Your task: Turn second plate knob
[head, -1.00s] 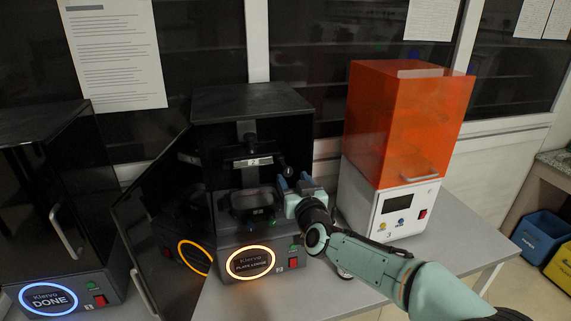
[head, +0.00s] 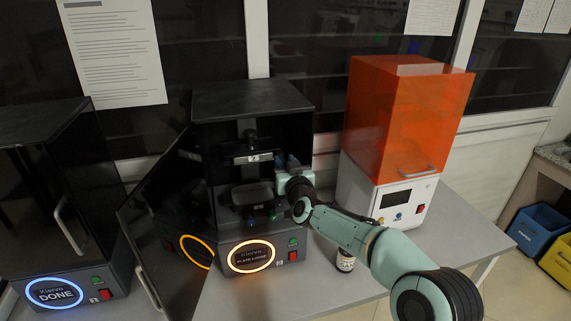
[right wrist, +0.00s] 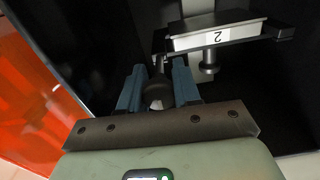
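The second printer is the black one in the middle, with its door open to the left. Its build plate carries a label "2" (head: 253,159) and also shows at the top of the right wrist view (right wrist: 215,38). A dark rounded knob (right wrist: 157,92) is between the two blue fingers of my right gripper (right wrist: 158,82). The fingers lie close on both sides of it; I cannot tell whether they press on it. In the head view my right gripper (head: 286,162) is at the right side of the plate and hides the knob. My left gripper is not in view.
An orange-hooded white printer (head: 405,120) stands close on the right. The middle printer's open door (head: 165,225) is on the left, beside another black printer showing DONE (head: 55,293). A small bottle (head: 345,261) stands on the table under my right arm.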

